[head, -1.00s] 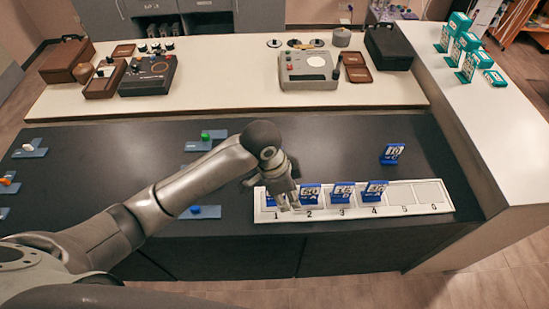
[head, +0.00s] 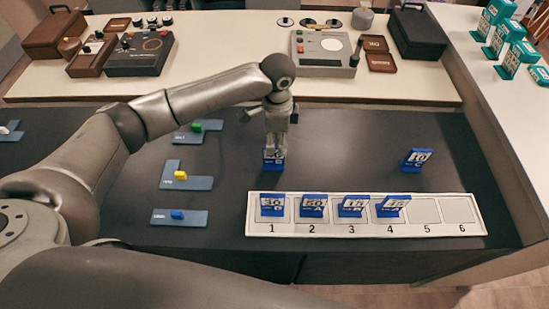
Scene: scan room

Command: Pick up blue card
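My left gripper (head: 275,143) points down over the dark counter, behind slot 1 of the white numbered tray (head: 440,229). A blue card (head: 273,165) stands at its fingertips, its upper part covered by the fingers. I cannot tell whether the fingers are closed on it. Another blue card (head: 416,160) stands alone on the counter to the right, behind the tray. More blue cards stand in slot 1 (head: 272,206), slot 2 (head: 313,206), slot 3 (head: 352,206) and slot 4 (head: 393,206). Slots 5 and 6 are empty. My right gripper is not in view.
A pale raised counter (head: 230,86) with devices runs behind. Teal boxes (head: 497,20) stand at the right.

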